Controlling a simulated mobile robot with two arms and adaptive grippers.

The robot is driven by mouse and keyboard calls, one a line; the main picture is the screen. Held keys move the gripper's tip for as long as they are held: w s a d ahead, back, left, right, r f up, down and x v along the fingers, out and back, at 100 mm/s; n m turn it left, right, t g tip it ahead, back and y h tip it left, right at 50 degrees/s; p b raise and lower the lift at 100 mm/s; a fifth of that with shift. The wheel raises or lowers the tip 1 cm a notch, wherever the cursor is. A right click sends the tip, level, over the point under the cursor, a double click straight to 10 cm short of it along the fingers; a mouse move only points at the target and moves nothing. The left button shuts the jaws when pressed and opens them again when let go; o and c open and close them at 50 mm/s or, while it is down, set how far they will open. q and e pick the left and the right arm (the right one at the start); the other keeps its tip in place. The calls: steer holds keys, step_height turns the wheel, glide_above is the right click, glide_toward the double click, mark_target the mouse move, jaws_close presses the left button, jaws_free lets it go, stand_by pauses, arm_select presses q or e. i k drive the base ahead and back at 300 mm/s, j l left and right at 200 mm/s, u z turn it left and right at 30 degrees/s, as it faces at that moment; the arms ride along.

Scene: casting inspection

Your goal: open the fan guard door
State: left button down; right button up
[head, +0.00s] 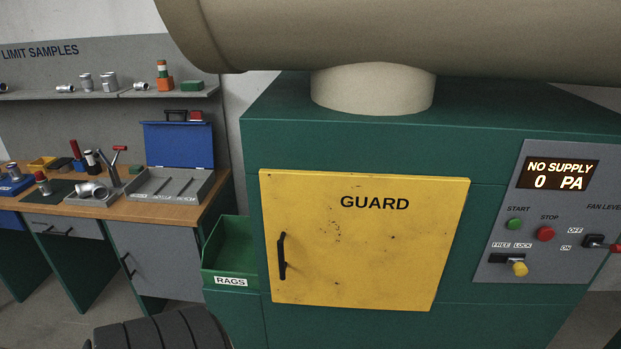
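The yellow fan guard door (360,250), marked GUARD, is on the front of the green fan cabinet (350,137). It looks shut, lying flat against the cabinet front. Its black upright handle (282,256) is near the door's left edge. Neither of my grippers is in view, and nothing touches the door or handle. On the grey control panel (500,230) at the right, a yellow knob (519,268) sits below the FREE and LOCK labels. The display (557,174) reads NO SUPPLY, 0 PA.
A green RAGS bin (229,262) juts out left of the door. A black ribbed object (165,333) is at the bottom edge. A workbench (140,209) with castings and a blue-lidded case (178,145) stands at left. A beige duct (400,35) passes overhead.

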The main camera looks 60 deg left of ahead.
mark_target(349, 239)
steer(key=u, duration=1.35)
